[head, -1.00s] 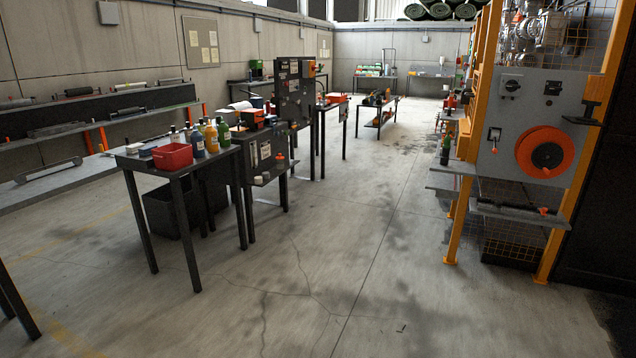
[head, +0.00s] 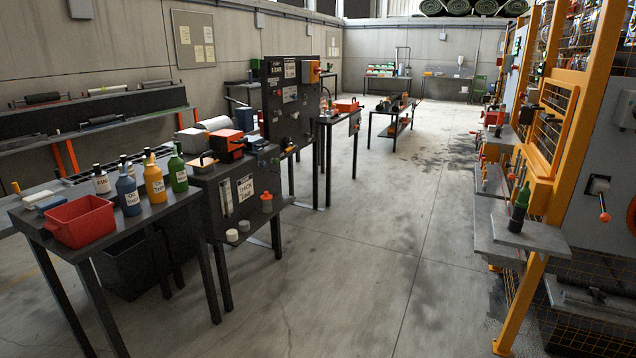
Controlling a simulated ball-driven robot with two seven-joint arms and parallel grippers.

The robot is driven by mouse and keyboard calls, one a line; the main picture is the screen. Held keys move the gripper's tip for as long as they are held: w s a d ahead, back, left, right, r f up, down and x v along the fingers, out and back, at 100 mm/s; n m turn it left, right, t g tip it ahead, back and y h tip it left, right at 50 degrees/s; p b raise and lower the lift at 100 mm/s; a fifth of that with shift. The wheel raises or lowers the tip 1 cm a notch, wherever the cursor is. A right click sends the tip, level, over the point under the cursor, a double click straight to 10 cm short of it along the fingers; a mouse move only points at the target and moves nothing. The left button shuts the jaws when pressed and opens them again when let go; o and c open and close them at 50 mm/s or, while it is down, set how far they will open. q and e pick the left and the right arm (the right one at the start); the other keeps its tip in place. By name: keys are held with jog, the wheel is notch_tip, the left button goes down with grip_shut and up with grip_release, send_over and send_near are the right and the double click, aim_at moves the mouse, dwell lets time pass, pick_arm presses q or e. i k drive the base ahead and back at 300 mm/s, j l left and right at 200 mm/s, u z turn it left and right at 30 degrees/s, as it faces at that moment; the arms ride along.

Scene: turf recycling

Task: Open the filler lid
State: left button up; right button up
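I cannot make out a filler lid for certain in the head view. Several labelled bottles stand on the near dark table, among them a blue bottle (head: 128,190), a yellow bottle (head: 154,178) and a green bottle (head: 177,170). Beyond them is a dark cabinet (head: 215,212) with paper labels on its front and a small orange-topped container (head: 266,202) on its low ledge. An orange box (head: 227,144) sits on top of the cabinet. Neither of my grippers shows.
A red bin (head: 79,220) stands on the near table. An orange-framed rack (head: 548,150) with grey shelves and a dark bottle (head: 519,207) lines the right side. The concrete floor (head: 370,270) between is clear, with worktables farther back.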

aim_at(204, 161)
jog(key=i+l+u, duration=0.1)
jog(key=i+u, duration=0.15)
jog(key=i, duration=0.25)
jog(key=i+l+u, duration=0.25)
jog(key=i, duration=0.25)
jog(key=i+l+u, duration=0.3)
jog(key=i, duration=0.15)
jog(key=i+l+u, duration=0.2)
jog(key=u, duration=0.3)
jog(key=i+l+u, duration=0.3)
jog(key=u, duration=0.2)
